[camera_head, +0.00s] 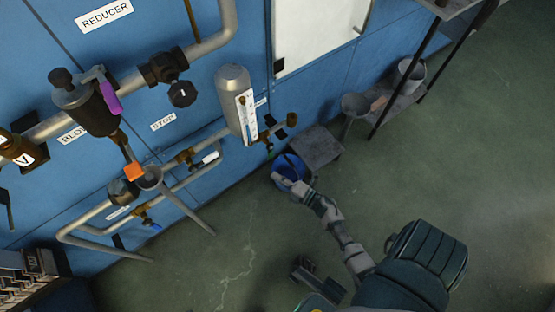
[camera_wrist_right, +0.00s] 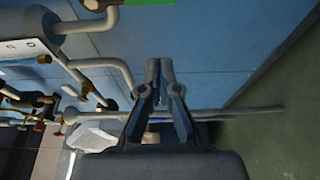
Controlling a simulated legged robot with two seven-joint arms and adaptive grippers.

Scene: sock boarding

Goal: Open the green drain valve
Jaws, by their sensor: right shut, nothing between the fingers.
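In the right wrist view the fingers (camera_wrist_right: 158,66) are shut and empty. A bright green piece (camera_wrist_right: 92,6) is cut off at the top edge of that view; I cannot tell whether it is the same handle. My left gripper is not seen.
The grey cylinder (camera_head: 232,84) with a gauge hangs on the blue wall panels. Pipes and brass valves run to the left. A grey low block (camera_head: 315,147) stands beside the bucket. A shelf with a bucket (camera_head: 411,75) is at the upper right. Open floor (camera_head: 470,160) lies right.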

